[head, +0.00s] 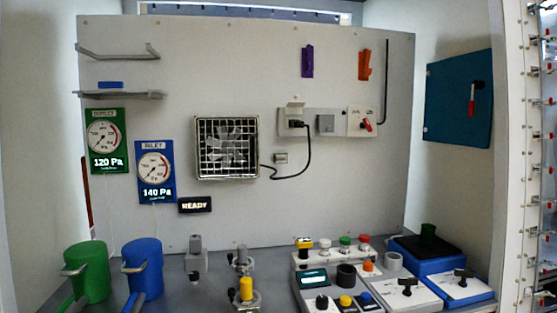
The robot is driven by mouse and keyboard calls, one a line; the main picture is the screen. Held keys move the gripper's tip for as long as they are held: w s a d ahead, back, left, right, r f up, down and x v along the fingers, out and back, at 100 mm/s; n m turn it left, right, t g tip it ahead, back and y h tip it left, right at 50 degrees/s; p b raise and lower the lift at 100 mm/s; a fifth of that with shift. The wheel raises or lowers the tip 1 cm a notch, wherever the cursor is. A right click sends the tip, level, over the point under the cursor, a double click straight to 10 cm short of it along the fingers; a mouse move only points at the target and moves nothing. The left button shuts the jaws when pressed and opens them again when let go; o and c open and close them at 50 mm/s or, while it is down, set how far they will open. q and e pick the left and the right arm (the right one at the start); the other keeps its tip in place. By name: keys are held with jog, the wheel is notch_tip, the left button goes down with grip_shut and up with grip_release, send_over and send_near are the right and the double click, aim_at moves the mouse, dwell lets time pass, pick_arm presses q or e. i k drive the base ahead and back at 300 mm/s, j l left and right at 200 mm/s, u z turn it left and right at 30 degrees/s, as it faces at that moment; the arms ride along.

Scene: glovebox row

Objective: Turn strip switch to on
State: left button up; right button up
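A pale power strip (312,123) is fixed to the back wall, right of the middle. At its right end is a white plate (354,113) with a small red switch (367,124) whose lever looks tilted. The markings beside it are too small to read. Neither of my grippers shows in the head view.
A fan (227,147) with a grille hangs left of the strip, its black cable (309,155) looping to the plug. Purple (307,62) and orange (365,65) holders hang above. Control boxes (346,285) fill the front right; green (87,272) and blue (143,269) canisters stand at left.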

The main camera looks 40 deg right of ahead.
aim_at(366, 121)
jog(key=z, duration=1.8)
